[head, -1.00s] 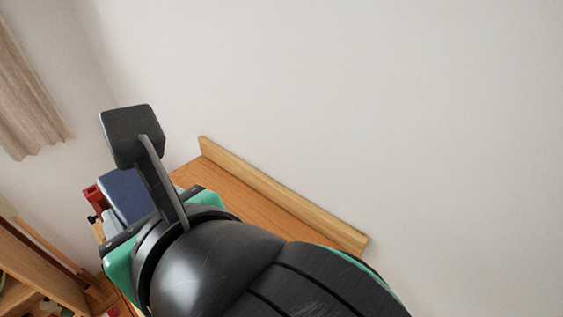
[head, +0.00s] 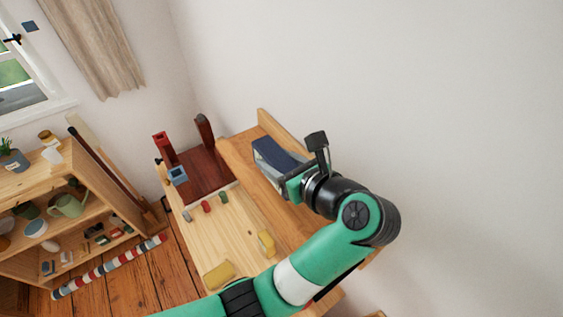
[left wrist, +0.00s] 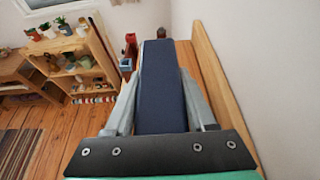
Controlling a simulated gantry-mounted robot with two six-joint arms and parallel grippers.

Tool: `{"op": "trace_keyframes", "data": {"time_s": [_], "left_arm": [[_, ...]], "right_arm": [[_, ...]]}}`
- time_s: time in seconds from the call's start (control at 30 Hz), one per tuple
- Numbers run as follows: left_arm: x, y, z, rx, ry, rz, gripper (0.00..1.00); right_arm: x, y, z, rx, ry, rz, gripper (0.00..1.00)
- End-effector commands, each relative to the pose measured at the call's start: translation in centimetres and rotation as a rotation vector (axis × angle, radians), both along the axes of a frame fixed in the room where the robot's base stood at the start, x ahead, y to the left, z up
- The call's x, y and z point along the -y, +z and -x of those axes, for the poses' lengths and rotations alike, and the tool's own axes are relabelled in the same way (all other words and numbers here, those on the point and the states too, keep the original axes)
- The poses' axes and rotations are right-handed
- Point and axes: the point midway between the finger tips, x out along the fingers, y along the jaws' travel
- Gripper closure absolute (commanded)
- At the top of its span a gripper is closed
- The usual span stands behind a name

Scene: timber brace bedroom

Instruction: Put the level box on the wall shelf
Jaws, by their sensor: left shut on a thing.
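My left gripper (head: 272,166) is shut on a dark blue level box (head: 277,153). In the left wrist view the same box (left wrist: 160,88) lies lengthwise between the two grey fingers (left wrist: 160,75). The wall shelf (head: 238,156) is an orange-brown wooden board with a paler raised rail along the wall; its rail also shows in the left wrist view (left wrist: 222,85). The box is over the shelf's far part, close to the rail. I cannot tell whether it touches the board. My left arm hides part of the shelf. My right gripper is not in view.
Below and left of the shelf is a pale wooden bench (head: 237,232) with small blocks and yellow pieces. Red and dark brown posts (head: 204,131) stand at its far end. A wooden shelf unit (head: 75,205) with pots stands at the left. The shelf's near-left end looks bare.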

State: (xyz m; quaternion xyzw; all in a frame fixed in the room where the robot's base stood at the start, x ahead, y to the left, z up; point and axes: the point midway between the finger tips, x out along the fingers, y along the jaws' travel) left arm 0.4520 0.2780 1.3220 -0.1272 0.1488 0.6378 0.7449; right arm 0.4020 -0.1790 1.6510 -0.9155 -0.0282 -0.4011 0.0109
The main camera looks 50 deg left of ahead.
Motion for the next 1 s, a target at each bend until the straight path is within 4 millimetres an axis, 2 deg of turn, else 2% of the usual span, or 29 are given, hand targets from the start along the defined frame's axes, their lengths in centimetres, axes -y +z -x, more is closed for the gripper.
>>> {"op": "trace_keyframes", "data": {"time_s": [0.1, 0.2, 0.33, 0.83, 0.87, 1.0], "left_arm": [[-0.1, -0.4, -0.4, -0.002, 0.001, -0.001, 1.0], [-0.2, -1.9, -0.4, -0.007, 0.0, -0.001, 1.0], [-0.1, -3.4, -0.5, -0.001, 0.0, -0.001, 1.0], [-0.1, -4.4, -0.5, 0.002, 0.001, -0.001, 1.0], [-0.1, -4.3, -0.5, 0.002, 0.001, 0.0, 0.4], [-0.1, -4.2, -0.5, 0.001, 0.0, 0.0, 0.15]], "right_arm": [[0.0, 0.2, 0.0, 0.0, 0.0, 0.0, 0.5], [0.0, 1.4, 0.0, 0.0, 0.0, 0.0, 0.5], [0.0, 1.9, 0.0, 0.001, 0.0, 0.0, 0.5], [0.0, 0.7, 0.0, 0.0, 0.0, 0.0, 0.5], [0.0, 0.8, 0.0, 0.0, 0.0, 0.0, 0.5], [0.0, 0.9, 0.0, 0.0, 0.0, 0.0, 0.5]]}}
